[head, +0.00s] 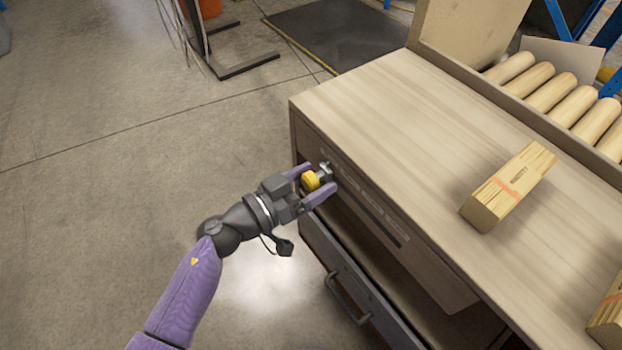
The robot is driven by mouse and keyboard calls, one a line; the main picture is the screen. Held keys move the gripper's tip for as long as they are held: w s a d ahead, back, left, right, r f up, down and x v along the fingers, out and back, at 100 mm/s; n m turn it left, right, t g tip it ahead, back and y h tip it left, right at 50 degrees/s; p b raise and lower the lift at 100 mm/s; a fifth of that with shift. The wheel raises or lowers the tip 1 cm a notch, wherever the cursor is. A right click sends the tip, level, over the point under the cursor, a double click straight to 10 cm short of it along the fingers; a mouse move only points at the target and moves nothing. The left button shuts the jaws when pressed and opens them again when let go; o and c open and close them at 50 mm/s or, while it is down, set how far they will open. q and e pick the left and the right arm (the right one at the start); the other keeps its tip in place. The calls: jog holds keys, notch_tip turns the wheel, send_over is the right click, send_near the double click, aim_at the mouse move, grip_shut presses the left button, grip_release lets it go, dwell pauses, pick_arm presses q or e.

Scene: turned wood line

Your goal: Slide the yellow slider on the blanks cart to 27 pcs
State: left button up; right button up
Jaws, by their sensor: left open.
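The blanks cart (375,100) is a wooden cabinet with a pale top, and a slot with a printed scale (368,197) runs along its front face. The yellow slider (311,181) sits at the left end of that slot. My left gripper (319,184) is open, with its purple fingers on either side of the yellow slider. I cannot tell whether the fingers touch it. The scale marks are too small to read. My right gripper is not in view.
An open drawer with a dark handle (345,300) juts out below the slot. A wooden block (508,187) lies on the top, and another shows at the right edge. Several round wooden blanks (552,92) lie in a trough behind.

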aim_at(369, 214)
pick_arm(q)
jog(key=shift+c, duration=0.2)
jog(key=c, duration=0.9)
grip_shut()
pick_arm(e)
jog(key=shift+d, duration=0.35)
pick_arm(q)
jog(key=s+d+p, duration=0.1)
jog(key=s, duration=0.1)
jog(key=s+d+p, duration=0.2)
jog(key=s, duration=0.1)
jog(key=s+d+p, duration=0.1)
jog(key=s+d, duration=0.1)
jog(key=shift+s+d+r+p, duration=0.15)
jog(key=shift+p, duration=0.25)
jog(key=shift+s+d, duration=0.3)
jog(key=shift+s, duration=0.15)
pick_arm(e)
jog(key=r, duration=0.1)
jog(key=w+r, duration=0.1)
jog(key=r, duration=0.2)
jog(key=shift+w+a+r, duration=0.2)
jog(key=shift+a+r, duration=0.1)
